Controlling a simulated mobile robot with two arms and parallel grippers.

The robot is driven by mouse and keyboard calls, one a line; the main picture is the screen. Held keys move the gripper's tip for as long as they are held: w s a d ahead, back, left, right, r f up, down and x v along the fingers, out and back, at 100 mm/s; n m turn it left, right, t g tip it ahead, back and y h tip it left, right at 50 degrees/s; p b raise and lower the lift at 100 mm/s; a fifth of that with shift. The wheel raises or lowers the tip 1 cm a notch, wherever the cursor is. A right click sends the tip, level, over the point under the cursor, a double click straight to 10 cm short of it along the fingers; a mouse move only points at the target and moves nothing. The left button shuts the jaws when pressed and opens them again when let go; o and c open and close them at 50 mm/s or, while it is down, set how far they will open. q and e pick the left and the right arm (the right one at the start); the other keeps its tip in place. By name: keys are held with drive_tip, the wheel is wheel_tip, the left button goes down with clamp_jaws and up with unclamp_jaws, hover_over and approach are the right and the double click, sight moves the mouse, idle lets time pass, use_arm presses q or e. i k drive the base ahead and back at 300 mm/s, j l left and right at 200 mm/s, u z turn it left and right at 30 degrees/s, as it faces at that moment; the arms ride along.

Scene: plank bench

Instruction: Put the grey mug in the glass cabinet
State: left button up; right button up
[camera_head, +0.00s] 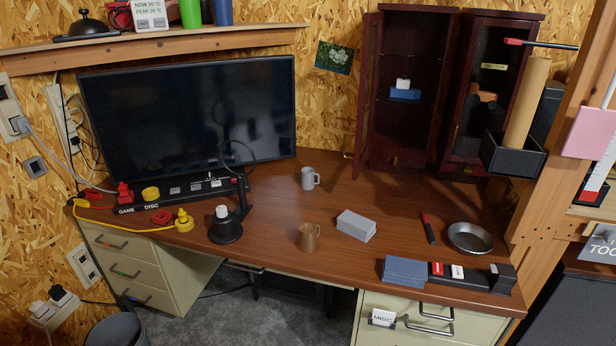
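The grey mug (310,178) stands upright on the brown desk, near the middle and in front of the monitor's right end. Its handle points right. A brown mug (309,237) stands nearer the desk's front edge. The dark red glass cabinet (408,15) stands at the back right of the desk. Its left door (368,95) stands open, and the shelf behind it holds a small blue item with a white card (403,91). The right-hand section (487,90) looks shut, with dim contents behind the glass. Neither of my grippers is in view.
A grey block (356,225) lies right of the brown mug. A metal bowl (470,238), a red-black marker (428,229) and blue cloths (404,271) are at the right. A black lamp-like stand (226,229) is at the left. Desk between grey mug and cabinet is clear.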

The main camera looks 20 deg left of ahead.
sight(398, 141)
drive_tip(key=i+j, duration=0.1)
drive_tip(key=i, duration=0.35)
drive_tip(key=i+j+u, duration=0.1)
drive_tip(key=i, duration=0.35)
